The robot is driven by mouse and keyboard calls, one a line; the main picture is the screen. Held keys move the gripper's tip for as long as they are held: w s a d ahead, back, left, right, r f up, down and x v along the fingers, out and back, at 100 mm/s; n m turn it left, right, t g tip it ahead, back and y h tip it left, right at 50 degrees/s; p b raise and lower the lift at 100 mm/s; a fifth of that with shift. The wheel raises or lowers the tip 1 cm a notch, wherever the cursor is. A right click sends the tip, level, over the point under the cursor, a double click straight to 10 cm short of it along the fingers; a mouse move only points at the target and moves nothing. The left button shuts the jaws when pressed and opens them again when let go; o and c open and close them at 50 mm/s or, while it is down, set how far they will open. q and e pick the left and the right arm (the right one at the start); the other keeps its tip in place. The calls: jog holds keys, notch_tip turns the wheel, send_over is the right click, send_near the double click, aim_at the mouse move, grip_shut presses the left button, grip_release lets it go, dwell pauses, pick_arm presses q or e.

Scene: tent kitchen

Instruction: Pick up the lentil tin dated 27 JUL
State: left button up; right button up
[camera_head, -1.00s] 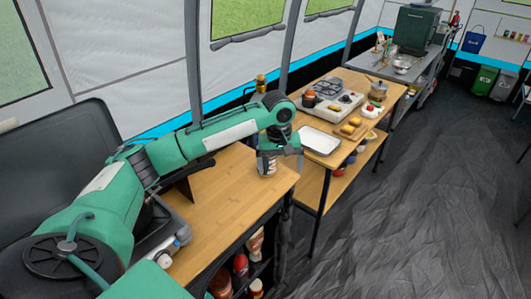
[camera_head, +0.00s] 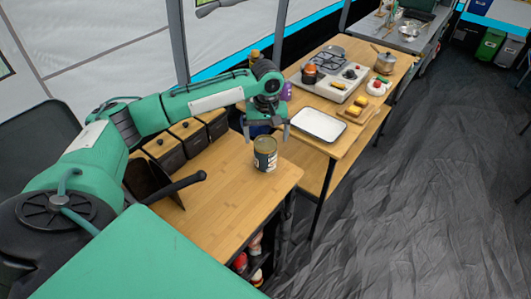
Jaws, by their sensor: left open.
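A tin (camera_head: 265,154) with a dark label and a tan top stands upright on the near wooden table, close to its right end. I cannot read a date on it. My left gripper (camera_head: 266,131) points down just above and behind the tin in the head view. Its fingers are apart, and the tin is not between them. Whether a finger touches the tin's rim is too small to tell. My right gripper is out of view.
A white tray (camera_head: 318,124) and a stove (camera_head: 335,82) sit on the further table. The near tabletop's front is clear.

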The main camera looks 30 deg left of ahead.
aim_at(266, 141)
pick_arm(q)
jog(key=shift+w+a+f, duration=0.1)
jog(key=shift+f, duration=0.7)
jog(key=shift+a+f, duration=0.1)
jog(key=shift+f, duration=0.25)
jog(key=shift+f+p, duration=0.35)
jog(key=shift+f, duration=0.15)
notch_tip(266, 141, down, 4)
jog(key=shift+r+p, duration=0.15)
jog(key=shift+p, duration=0.4)
jog(key=shift+f, duration=0.3)
jog(key=shift+c, duration=0.4)
jog(key=c, duration=1.3)
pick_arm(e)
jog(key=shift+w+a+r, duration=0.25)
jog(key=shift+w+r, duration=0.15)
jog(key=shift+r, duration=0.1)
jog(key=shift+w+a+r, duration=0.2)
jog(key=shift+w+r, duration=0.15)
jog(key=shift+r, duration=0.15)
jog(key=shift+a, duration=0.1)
